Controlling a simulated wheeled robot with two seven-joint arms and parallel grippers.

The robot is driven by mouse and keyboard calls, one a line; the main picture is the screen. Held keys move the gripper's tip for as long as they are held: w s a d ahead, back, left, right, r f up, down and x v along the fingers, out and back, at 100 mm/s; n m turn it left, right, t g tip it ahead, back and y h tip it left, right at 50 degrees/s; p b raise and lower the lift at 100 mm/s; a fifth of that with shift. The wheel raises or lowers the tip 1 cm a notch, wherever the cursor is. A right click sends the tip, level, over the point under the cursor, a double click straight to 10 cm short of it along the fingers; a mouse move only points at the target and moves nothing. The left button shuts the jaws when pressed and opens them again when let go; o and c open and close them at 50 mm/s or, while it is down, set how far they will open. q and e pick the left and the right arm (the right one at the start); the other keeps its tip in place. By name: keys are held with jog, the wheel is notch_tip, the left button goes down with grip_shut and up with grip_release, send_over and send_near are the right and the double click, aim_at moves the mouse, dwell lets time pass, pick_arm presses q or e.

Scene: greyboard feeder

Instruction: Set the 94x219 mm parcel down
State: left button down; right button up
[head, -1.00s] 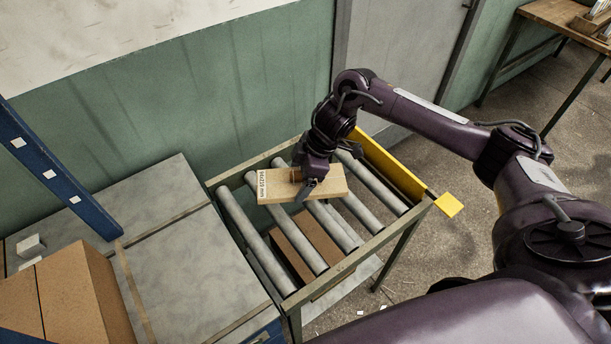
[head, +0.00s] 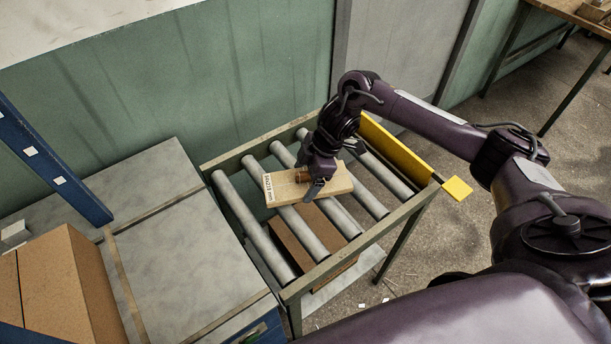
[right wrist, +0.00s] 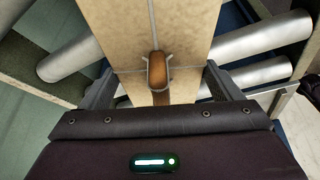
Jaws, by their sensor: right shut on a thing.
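The parcel (head: 285,191) is a pale tan flat box with a printed size label at its left end and a brown handle-like piece on top. In the right wrist view the parcel (right wrist: 125,30) runs away between the fingers. It lies across the grey rollers (head: 237,215) of the conveyor, close over or on them; I cannot tell whether it touches. My left gripper is not in view.
A yellow stop plate (head: 395,150) edges the conveyor's right end. A brown box (head: 290,240) shows below the rollers. A grey table (head: 165,235) adjoins at left, with a large cardboard box (head: 85,285) and a blue post (head: 50,165). Bare rollers lie either side of the parcel.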

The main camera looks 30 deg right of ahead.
jog(key=shift+f, duration=0.4)
jog(key=shift+f+b, duration=0.45)
jog(key=shift+f, duration=0.15)
jog(key=o, duration=1.3)
jog(key=v, duration=0.7)
jog(key=shift+d+r, duration=0.15)
jog(key=shift+r, duration=0.2)
